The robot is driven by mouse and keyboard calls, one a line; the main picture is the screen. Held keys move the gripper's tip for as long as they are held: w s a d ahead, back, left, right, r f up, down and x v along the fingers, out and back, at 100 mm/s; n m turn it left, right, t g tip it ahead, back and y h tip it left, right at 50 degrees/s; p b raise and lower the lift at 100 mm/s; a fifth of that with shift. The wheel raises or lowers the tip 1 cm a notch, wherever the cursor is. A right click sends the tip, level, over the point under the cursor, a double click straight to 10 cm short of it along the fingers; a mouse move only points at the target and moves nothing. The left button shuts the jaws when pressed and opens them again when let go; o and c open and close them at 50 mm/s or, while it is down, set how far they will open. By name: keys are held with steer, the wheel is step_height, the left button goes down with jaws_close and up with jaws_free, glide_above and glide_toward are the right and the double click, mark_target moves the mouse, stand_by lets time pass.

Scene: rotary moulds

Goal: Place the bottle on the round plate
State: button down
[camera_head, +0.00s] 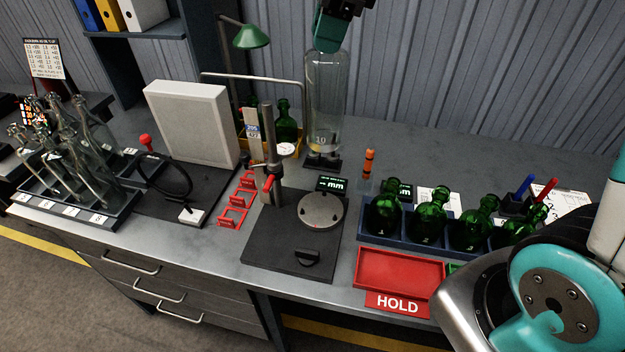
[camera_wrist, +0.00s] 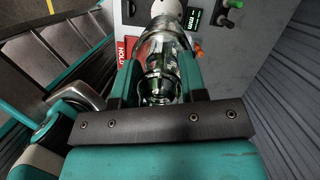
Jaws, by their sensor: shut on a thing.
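My gripper (camera_head: 328,38) is at the top of the head view, shut on a clear glass bottle (camera_head: 325,95). The bottle hangs upright below the fingers, and its upper end is hidden by them. In the wrist view the bottle (camera_wrist: 160,65) sits between the teal fingers. The round plate (camera_head: 320,211) is a grey disc on a dark square base (camera_head: 278,250), with a post beside it. In the head view the bottle appears above and behind the plate, apart from it. The plate looks bare apart from small marks near its rim.
Green bottles stand in a blue rack (camera_head: 405,241) right of the plate. A red HOLD tray (camera_head: 400,268) lies in front of it. Red frames (camera_head: 236,205) and a grey panel (camera_head: 192,122) are to the left. Several clear bottles fill the left rack (camera_head: 90,215). A green lamp (camera_head: 250,37) stands behind.

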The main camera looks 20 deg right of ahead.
step_height(320, 180, down, 20)
steer(key=shift+w+r+p, duration=0.1)
steer(key=shift+w+p, duration=0.05)
steer(key=shift+p, duration=1.1)
steer(key=shift+f, duration=0.2)
steer(key=c, duration=0.7)
jaws_free()
